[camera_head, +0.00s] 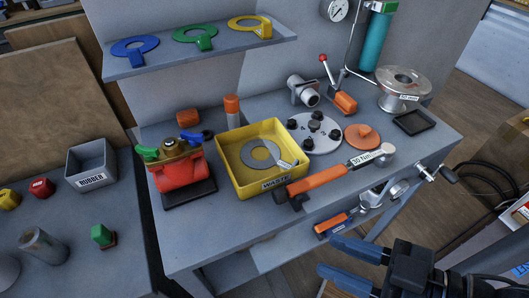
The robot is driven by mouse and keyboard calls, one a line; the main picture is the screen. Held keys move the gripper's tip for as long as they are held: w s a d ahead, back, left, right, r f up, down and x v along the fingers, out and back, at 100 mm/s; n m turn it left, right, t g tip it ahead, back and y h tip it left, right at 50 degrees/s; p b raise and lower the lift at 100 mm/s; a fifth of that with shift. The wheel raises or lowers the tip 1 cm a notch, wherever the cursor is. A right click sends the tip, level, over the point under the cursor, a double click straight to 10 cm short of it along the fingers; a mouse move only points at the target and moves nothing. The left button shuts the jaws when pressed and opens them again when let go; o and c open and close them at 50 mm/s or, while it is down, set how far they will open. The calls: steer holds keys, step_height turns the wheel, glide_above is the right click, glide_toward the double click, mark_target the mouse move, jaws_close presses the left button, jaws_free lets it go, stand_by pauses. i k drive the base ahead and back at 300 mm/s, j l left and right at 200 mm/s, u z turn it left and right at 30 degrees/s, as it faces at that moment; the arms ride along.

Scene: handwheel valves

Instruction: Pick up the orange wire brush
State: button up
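A small orange block-like piece with a dark underside (345,102), the likeliest orange wire brush, rests near the back of the grey bench, beside a grey pipe fitting. A thin lever with a red knob rises right behind it; I cannot tell whether they are joined. Its bristles are too small to make out. My gripper (328,256) is at the lower right, in front of the bench and well apart from this piece. Its two blue fingers are spread and point left, with nothing seen between them.
A yellow waste bin (229,167) holds a grey ring. A torque wrench with an orange handle (318,183) lies at the front edge. A bolted flange (303,139), orange disc (362,136), black tray (414,122) and metal flanged spool (404,84) crowd the bench. A shelf (190,55) overhangs its back left.

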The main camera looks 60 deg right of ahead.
mark_target(343, 104)
steer(key=z, duration=1.35)
